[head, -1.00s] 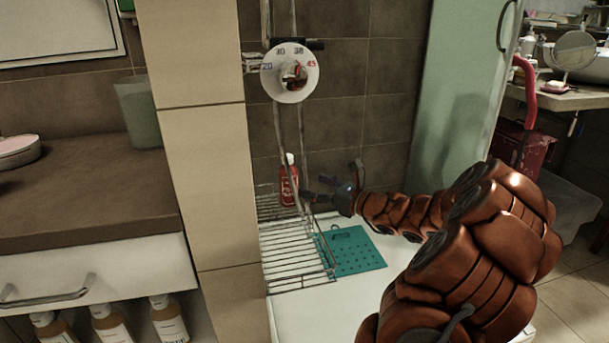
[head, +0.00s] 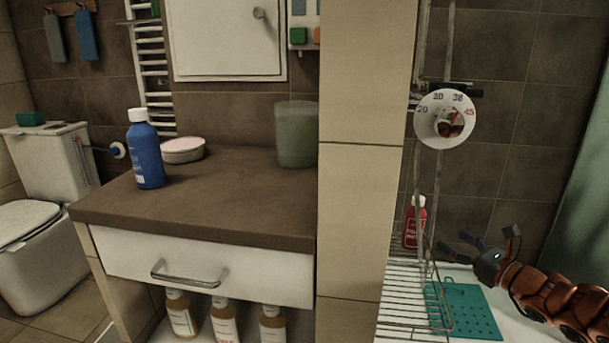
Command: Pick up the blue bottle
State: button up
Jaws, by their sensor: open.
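The blue bottle (head: 148,156) has a white cap and stands upright on the left part of the brown countertop (head: 240,205). My gripper (head: 476,243) is at the right, in the shower area, far from the blue bottle and beyond the tiled pillar. Its fingers are spread open and appear empty, close to a wire rack and a red bottle (head: 414,222). The red bottle stands upright behind the rack, partly hidden by its wires.
The tiled pillar (head: 365,150) stands between my gripper and the counter. The wire rack (head: 408,305), teal mat (head: 470,312) and shower dial (head: 445,119) are near my arm.

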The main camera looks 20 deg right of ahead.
aim_at(143, 142)
jog(key=k, duration=1)
